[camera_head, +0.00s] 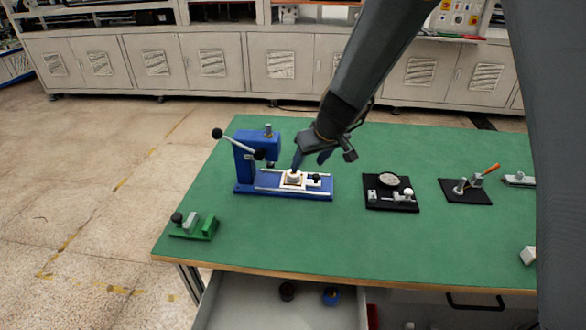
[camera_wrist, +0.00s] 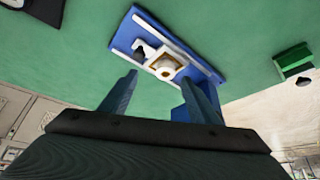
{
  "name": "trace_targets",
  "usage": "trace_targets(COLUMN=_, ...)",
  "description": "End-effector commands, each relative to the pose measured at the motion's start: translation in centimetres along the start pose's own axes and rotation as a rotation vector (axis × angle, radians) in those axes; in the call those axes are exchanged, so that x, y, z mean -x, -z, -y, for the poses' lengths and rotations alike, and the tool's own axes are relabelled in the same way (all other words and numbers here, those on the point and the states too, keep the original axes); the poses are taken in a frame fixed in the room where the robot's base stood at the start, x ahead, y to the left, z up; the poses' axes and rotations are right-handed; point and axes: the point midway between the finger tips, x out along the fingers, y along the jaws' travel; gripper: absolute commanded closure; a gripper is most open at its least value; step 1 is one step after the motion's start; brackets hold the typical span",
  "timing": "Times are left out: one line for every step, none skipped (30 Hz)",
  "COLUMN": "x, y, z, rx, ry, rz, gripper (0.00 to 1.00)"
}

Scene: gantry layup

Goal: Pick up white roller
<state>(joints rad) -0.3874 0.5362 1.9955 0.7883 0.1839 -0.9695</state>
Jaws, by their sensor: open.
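A small white roller (camera_head: 293,177) sits upright on the pale square seat of a blue press fixture (camera_head: 243,189) on the green table. In the wrist view the white roller (camera_wrist: 166,67) appears as a round ring with a hole, on the fixture's blue base (camera_wrist: 128,38). My gripper (camera_head: 310,162) is above and slightly right of the roller in the head view, fingers pointing down. In the wrist view my gripper (camera_wrist: 160,82) has its two blue fingers spread wide with nothing between them. The roller lies just beyond the fingertips.
The fixture's upright column and lever (camera_head: 238,143) stand left of the roller. A green clamp (camera_head: 195,227) is at the table's left corner. A black gauge plate (camera_head: 390,204) and an orange-handled clamp (camera_head: 467,190) are to the right. An open drawer (camera_head: 240,305) is below the front edge.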

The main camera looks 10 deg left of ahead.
Motion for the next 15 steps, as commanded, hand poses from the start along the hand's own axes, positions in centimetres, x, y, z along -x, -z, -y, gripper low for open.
trace_targets(x=-0.3, y=0.9, z=0.6, rx=0.017, ry=-0.001, rz=-0.01, gripper=0.44)
trace_targets(x=-0.5, y=1.2, z=0.8, rx=0.026, ry=-0.003, rz=-0.015, gripper=0.44)
trace_targets(x=-0.9, y=1.5, z=0.9, rx=0.032, ry=-0.005, rz=-0.02, gripper=0.44)
trace_targets(x=-1.1, y=1.7, z=1.0, rx=0.037, ry=-0.006, rz=-0.023, gripper=0.44)
trace_targets(x=-1.4, y=1.8, z=1.1, rx=0.04, ry=-0.007, rz=-0.025, gripper=0.44)
trace_targets(x=-1.9, y=1.9, z=1.1, rx=0.041, ry=-0.007, rz=-0.026, gripper=0.44)
trace_targets(x=-2.2, y=1.8, z=1.1, rx=0.042, ry=-0.007, rz=-0.025, gripper=0.44)
trace_targets(x=-2.6, y=1.8, z=1.1, rx=0.042, ry=-0.007, rz=-0.025, gripper=0.44)
trace_targets(x=-3.0, y=1.8, z=1.0, rx=0.04, ry=-0.007, rz=-0.025, gripper=0.44)
trace_targets(x=-3.3, y=1.8, z=1.0, rx=0.042, ry=-0.007, rz=-0.025, gripper=0.44)
trace_targets(x=-3.6, y=1.8, z=1.0, rx=0.041, ry=-0.007, rz=-0.025, gripper=0.44)
trace_targets(x=-3.9, y=1.8, z=1.1, rx=0.04, ry=-0.007, rz=-0.025, gripper=0.44)
trace_targets(x=-4.1, y=1.8, z=1.1, rx=0.041, ry=-0.007, rz=-0.025, gripper=0.44)
trace_targets(x=-4.3, y=1.8, z=1.1, rx=0.04, ry=-0.007, rz=-0.025, gripper=0.44)
trace_targets(x=-4.8, y=1.7, z=1.2, rx=0.04, ry=-0.007, rz=-0.024, gripper=0.44)
